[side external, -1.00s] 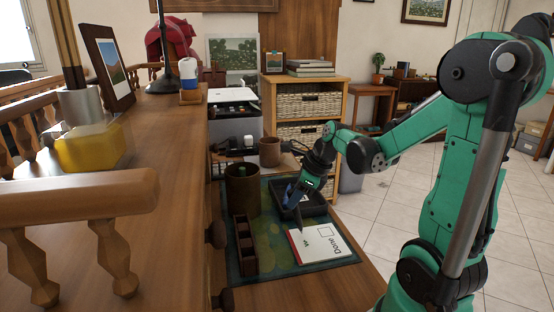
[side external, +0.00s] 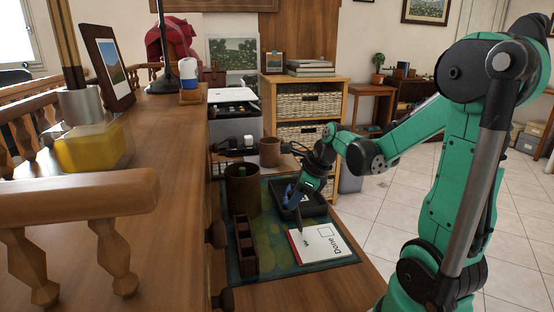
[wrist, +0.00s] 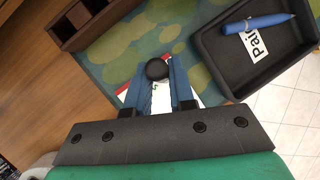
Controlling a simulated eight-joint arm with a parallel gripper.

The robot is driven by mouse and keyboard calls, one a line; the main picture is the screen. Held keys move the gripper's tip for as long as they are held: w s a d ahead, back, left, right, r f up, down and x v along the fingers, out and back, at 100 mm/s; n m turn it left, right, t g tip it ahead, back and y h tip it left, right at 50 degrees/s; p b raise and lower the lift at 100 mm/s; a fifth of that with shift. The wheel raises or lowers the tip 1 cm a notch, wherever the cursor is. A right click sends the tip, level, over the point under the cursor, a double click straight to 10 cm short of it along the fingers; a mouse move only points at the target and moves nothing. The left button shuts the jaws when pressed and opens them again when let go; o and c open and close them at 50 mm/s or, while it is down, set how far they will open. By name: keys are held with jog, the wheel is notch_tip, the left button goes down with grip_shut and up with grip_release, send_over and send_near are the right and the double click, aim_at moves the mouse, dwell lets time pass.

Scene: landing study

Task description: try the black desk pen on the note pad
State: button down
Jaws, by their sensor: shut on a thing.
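The white note pad (side external: 325,246) with a red edge lies on the desk mat; it bears the word "Done", an empty box and a small dark scribble. My gripper (side external: 294,197) is above the pad's far left part, shut on the black desk pen (side external: 299,217), which points down at the pad. Whether the tip touches the paper is too small to tell. In the wrist view, the pen's round black end (wrist: 157,69) shows between the blue fingers of my gripper (wrist: 160,82). The pad is mostly hidden there behind the fingers and pen.
A black tray (wrist: 213,73) beside the pad holds a blue pen (wrist: 258,23) and a partly readable label. A brown compartment box (side external: 246,250) and a brown cup (side external: 241,188) stand left on the green mat (side external: 276,262). A high wooden counter (side external: 165,200) borders the left.

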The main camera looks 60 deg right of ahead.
dwell(0.5)
jog(key=shift+r, duration=3)
